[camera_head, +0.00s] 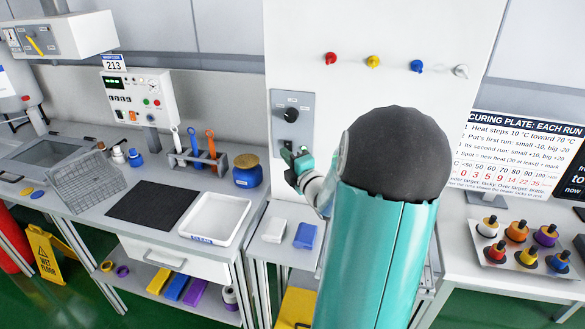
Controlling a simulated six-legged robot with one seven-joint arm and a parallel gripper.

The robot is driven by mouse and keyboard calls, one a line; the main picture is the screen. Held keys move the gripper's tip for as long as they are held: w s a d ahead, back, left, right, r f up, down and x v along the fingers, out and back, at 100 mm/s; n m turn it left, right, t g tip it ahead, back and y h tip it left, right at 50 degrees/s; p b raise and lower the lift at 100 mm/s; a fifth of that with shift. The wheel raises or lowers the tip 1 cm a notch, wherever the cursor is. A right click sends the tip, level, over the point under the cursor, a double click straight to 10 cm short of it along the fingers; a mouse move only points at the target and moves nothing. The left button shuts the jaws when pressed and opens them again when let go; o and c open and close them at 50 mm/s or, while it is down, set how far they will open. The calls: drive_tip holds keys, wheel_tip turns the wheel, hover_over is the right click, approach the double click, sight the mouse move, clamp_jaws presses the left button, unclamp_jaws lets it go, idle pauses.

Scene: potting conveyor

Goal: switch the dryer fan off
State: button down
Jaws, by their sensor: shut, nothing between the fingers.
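A grey control plate (306,103) is fixed to the white upright panel in the middle of the view. It carries a round black knob (291,114). Its lettering is too small to read, so I cannot tell whether it belongs to the dryer fan. My gripper (287,151) is shut and empty at the lower part of this plate, below the knob. A small part of the plate there is hidden behind the gripper, and I cannot tell whether the fingers touch it. My teal arm covers much of the panel to the right.
Red (330,58), yellow (373,62), blue (417,66) and white knobs sit higher on the panel. A white control box (140,98) stands left, near a tool rack (197,160) and blue jar (247,178). A tray of several coloured pots (486,262) is right.

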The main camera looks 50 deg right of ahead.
sight(288, 147)
drive_tip(key=shift+w+d+r, duration=0.1)
drive_tip(key=shift+w+d, duration=0.15)
drive_tip(key=shift+d, duration=0.25)
drive_tip(key=shift+w+d+r, duration=0.1)
drive_tip(key=shift+w+d, duration=0.1)
drive_tip(key=shift+d, duration=0.3)
drive_tip(key=shift+w+d, duration=0.1)
drive_tip(key=shift+d, duration=0.05)
